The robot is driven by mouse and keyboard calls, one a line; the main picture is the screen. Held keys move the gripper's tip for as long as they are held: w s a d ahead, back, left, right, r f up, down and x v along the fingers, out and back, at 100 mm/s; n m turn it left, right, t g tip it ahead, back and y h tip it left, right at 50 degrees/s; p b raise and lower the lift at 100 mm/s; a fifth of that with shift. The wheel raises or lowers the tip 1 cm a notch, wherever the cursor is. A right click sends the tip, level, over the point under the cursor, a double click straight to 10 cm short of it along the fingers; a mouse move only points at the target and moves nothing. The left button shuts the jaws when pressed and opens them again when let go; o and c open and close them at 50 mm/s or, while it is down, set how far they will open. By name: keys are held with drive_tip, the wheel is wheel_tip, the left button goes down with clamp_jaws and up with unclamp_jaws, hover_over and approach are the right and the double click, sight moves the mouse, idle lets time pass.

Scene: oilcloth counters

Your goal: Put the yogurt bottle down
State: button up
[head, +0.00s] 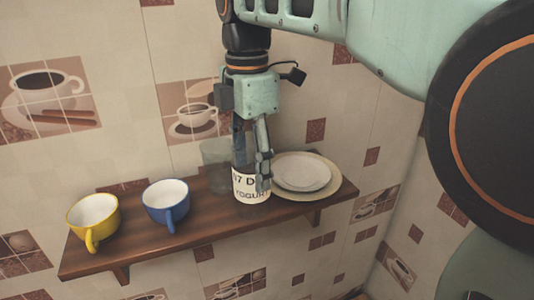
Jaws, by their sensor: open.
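The yogurt bottle (248,193) stands upright on the brown wooden shelf (205,229), near its front edge. It has a white label with dark lettering, and its top is partly hidden by my gripper. My gripper (252,176) points down at the bottle from above. It is open, with one finger in front of the bottle's right side and the other at its upper left. Whether the fingers touch the bottle cannot be told.
A clear glass (214,153) stands behind the bottle to the left. Stacked plates (325,188) lie close on the right. A blue mug (166,201) and a yellow mug (93,215) stand to the left. The tiled wall (330,80) is behind the shelf.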

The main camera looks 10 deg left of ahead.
drive_tip(key=shift+c, duration=0.6)
drive_tip(key=c, duration=1.2)
drive_tip(key=shift+c, duration=0.2)
drive_tip(key=shift+r, duration=0.25)
